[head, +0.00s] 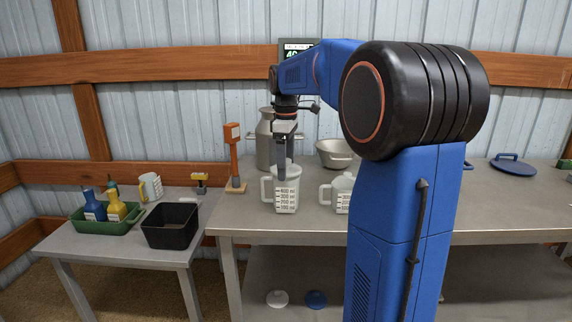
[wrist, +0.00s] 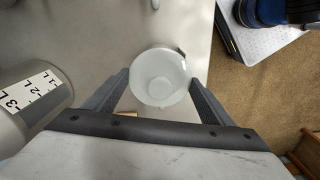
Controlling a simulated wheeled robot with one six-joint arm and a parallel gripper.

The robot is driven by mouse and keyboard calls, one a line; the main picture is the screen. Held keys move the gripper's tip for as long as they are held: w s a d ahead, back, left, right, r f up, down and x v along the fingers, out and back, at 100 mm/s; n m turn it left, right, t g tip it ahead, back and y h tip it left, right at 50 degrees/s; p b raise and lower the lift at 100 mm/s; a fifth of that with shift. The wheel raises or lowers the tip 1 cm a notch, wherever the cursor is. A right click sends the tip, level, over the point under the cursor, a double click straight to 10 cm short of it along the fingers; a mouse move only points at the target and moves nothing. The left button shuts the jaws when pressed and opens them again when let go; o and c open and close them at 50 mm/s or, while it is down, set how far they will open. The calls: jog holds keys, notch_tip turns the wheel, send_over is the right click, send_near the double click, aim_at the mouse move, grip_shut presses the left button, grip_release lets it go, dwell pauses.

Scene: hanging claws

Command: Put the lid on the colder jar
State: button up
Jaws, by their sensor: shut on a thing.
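My gripper (head: 286,162) points down at a white measuring jug (head: 286,196) with a printed scale, near the bench's front edge. A white lid (head: 277,298) and a blue lid (head: 316,299) lie on the lower shelf. Another blue lid (head: 513,165) lies on the bench at right.
A metal churn (head: 266,140) and a pale bowl (head: 334,152) stand behind. An orange upright tool (head: 234,160) stands left. The side table holds a black bin (head: 171,226) and green tray (head: 97,225) with bottles. A wall display (head: 297,45) is mostly hidden.

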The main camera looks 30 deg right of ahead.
jog(key=shift+f, duration=0.85)
jog(key=o, duration=1.1)
jog(key=shift+o, duration=0.2)
jog(key=shift+r, duration=0.1)
notch_tip(320, 180, up, 17)
jog(key=shift+r, duration=0.15)
jog(key=s+a+f+m+t, duration=0.1)
jog(key=s+a+f+m, duration=0.1)
jog(key=s+a+f, duration=0.45)
jog(key=s+a+f+m+t, duration=0.15)
jog(key=s+a+f, duration=0.25)
jog(key=s, duration=0.5)
jog(key=s+a+f+m+t, duration=0.1)
jog(key=s+a+f+m, duration=0.1)
jog(key=s+f, duration=0.5)
jog(key=s+a+f+m+t, duration=0.1)
jog(key=s+a+f+m, duration=0.2)
jog(key=s+f, duration=0.4)
notch_tip(320, 180, down, 5)
jog(key=shift+s+r, duration=0.1)
jog(key=shift+s, duration=0.3)
